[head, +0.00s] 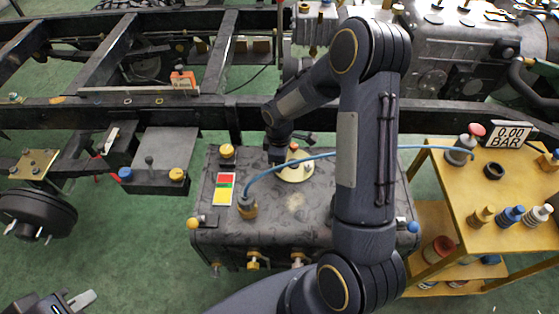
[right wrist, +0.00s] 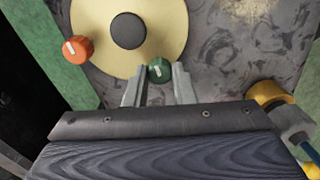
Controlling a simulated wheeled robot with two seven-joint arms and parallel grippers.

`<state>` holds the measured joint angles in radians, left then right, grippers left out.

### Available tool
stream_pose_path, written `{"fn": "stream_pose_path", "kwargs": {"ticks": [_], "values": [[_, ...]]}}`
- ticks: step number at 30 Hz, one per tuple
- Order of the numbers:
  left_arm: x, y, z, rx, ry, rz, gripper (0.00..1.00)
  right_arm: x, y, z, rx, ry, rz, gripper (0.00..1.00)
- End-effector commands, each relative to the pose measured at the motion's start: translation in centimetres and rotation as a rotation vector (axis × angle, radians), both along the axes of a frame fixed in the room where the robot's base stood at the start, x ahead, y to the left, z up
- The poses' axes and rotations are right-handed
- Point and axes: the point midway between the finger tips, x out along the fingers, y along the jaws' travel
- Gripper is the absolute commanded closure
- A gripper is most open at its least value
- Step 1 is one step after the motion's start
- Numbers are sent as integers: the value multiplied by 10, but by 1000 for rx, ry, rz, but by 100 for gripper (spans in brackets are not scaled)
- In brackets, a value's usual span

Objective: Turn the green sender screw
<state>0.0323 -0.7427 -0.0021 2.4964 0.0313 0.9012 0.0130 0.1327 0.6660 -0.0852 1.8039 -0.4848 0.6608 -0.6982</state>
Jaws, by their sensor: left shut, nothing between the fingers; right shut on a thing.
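The green sender screw (right wrist: 159,70) is a round knob with a pale slot, near the lower rim of a cream round flange (right wrist: 176,20) with a dark centre. My right gripper (right wrist: 158,84) is shut on the green screw, one finger on each side. In the head view my right gripper (head: 279,153) reaches down to the flange (head: 297,172) on top of the grey mottled tank (head: 290,215), and the green screw is hidden there. An orange screw (right wrist: 78,49) sits at the flange's left in the right wrist view. My left gripper (head: 78,301) is shut and empty at the bottom left.
A blue hose (head: 330,156) runs from a brass fitting (head: 247,205) on the tank, behind my right arm, to the yellow cart (head: 450,185) at the right. The dark chassis rail (head: 185,112) runs behind the tank.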

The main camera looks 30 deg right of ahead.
Motion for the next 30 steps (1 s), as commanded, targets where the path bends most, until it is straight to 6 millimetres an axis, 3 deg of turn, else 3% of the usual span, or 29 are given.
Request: {"fn": "stream_pose_path", "kwargs": {"ticks": [13, 14, 18, 30], "values": [[0, 0, 0, 0, 0, 0, 100, 0, 0, 0, -1, 0, 10, 100], [0, 0, 0, 0, 0, 0, 100, 0, 0, 0, -1, 0, 10, 76], [0, 0, 0, 0, 0, 0, 100, 0, 0, 0, -1, 1, 9, 57], [0, 0, 1, 0, 0, 0, 100, 1, 0, 9, 0, -2, 9, 55]]}}
